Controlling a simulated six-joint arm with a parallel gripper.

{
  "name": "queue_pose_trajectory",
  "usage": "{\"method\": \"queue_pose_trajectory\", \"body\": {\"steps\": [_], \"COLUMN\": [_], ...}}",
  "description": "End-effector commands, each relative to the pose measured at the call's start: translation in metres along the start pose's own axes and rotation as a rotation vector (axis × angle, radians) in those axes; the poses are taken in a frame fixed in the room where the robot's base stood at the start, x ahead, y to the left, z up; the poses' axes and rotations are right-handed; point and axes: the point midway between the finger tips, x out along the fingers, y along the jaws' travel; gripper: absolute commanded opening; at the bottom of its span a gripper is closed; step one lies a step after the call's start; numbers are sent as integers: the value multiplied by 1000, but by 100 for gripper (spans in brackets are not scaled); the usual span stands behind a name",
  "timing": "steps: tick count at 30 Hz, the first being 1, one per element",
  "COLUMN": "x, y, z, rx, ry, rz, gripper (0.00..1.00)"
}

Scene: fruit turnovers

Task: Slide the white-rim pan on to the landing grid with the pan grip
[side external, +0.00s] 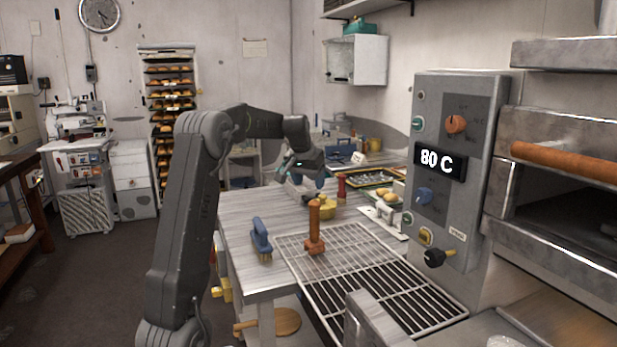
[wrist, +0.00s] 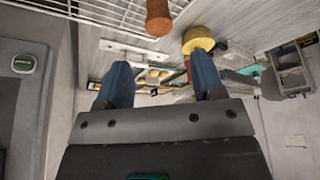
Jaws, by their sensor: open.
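The landing grid (side external: 385,284) is a wire rack at the front right of the bench; its edge shows at the top left of the wrist view (wrist: 95,12). A tool with an upright wooden handle (side external: 314,222), possibly the pan grip, stands on the grid's back left part; its handle end shows in the wrist view (wrist: 158,17). A shallow pan of buns (side external: 398,187) lies farther back; I cannot tell whether its rim is white. My gripper (side external: 307,180) is open and empty over the back of the bench, apart from the tool. Its blue fingers show in the wrist view (wrist: 163,82).
A blue-handled brush (side external: 261,238) lies left of the grid. A yellow round thing (side external: 327,203) and a red upright thing (side external: 341,187) stand behind the tool. A white metal fixture (side external: 384,216) lies behind the grid. The control panel (side external: 445,170) and oven rise at right.

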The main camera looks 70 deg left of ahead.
Motion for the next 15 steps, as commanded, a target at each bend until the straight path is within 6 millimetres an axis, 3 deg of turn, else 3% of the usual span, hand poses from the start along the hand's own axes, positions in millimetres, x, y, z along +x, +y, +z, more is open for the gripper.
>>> {"method": "queue_pose_trajectory", "body": {"steps": [15], "x": [75], "y": [1], "z": [1], "rx": [1], "ry": [-4], "rz": [1], "gripper": [62]}}
